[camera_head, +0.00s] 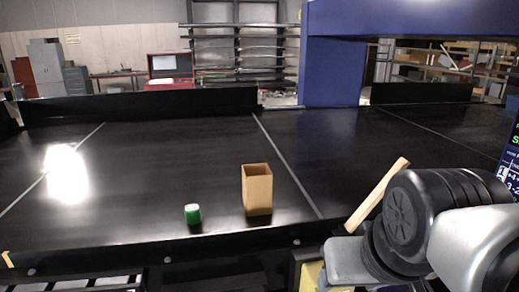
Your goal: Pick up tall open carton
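The tall open carton (257,192) is a brown cardboard box standing upright on the black conveyor belt, near its front edge, left of the picture's middle. Its open top faces up, and its inside is partly seen. My arm fills the lower right of the view, well to the right of the carton and apart from it. My gripper's fingers do not show, so I cannot see whether they are open or shut.
A small green can (192,214) stands just left of the carton. A tan strip-like piece (378,193) shows beside my arm, partly hidden. A blue detector frame (334,70) spans the belt at the back. The belt's left part (120,190) is clear.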

